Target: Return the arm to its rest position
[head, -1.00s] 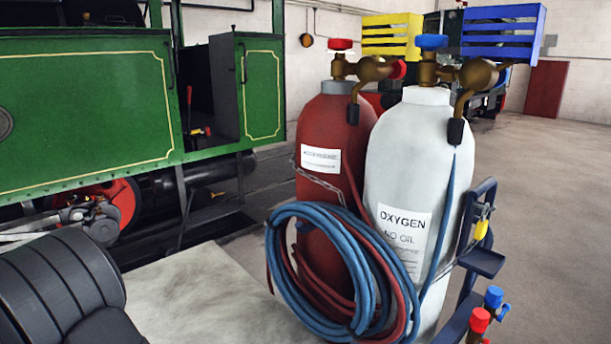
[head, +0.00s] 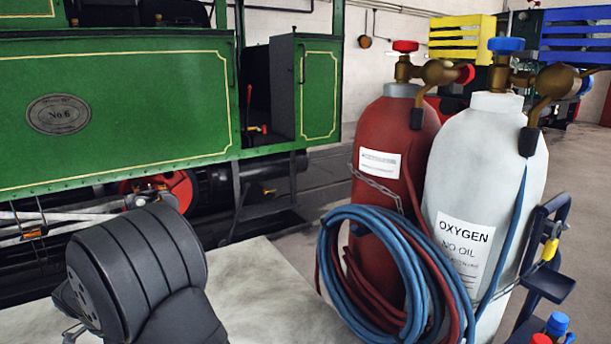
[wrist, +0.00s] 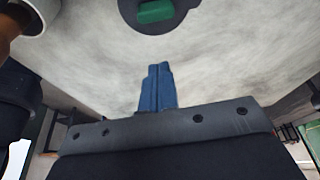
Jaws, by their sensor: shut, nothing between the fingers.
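My gripper (wrist: 159,68) shows in the wrist view as two blue fingers pressed together, with nothing between them. It points at a pale, stained surface, and the gap to that surface is hard to judge. A dark part of my arm (head: 140,270) fills the lower left of the head view. The gripper itself cannot be made out in the head view.
A red cylinder (head: 385,125) and a white oxygen cylinder (head: 500,150) stand at right with coiled hoses (head: 375,290). A pale tabletop (head: 260,290) lies between them and my arm. A green locomotive (head: 150,110) stands behind. A dark disc with a green block (wrist: 156,11) lies ahead of the fingers.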

